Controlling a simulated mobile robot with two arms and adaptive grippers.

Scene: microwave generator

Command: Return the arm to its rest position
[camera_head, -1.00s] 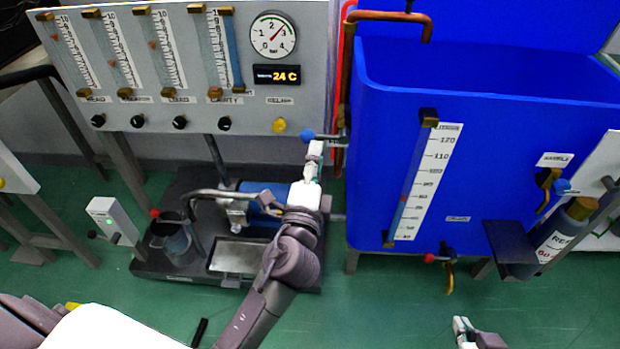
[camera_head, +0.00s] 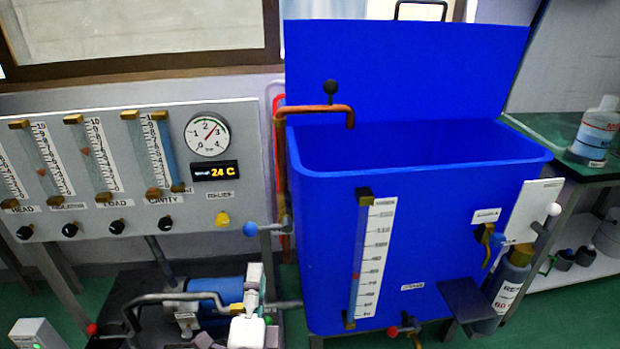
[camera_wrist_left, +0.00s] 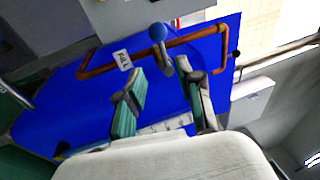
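My left gripper (camera_head: 252,284) is at the bottom of the head view, below the blue knob of a valve handle (camera_head: 250,229) and in front of the pump area. In the left wrist view my left gripper (camera_wrist_left: 160,75) has its two fingers apart with nothing held between them. The blue knob (camera_wrist_left: 157,32) shows beyond the fingertips, apart from them, close to a copper pipe (camera_wrist_left: 205,38) with a "FILL" tag (camera_wrist_left: 124,60). Most of my left arm is below the head view. My right gripper is not in view.
A large blue tank (camera_head: 400,240) with a raised lid stands right of the grey gauge panel (camera_head: 100,215). A blue pump (camera_head: 215,290) sits low behind my gripper. A bottle (camera_head: 508,290) on a bracket and a green side table (camera_head: 560,135) are at the right.

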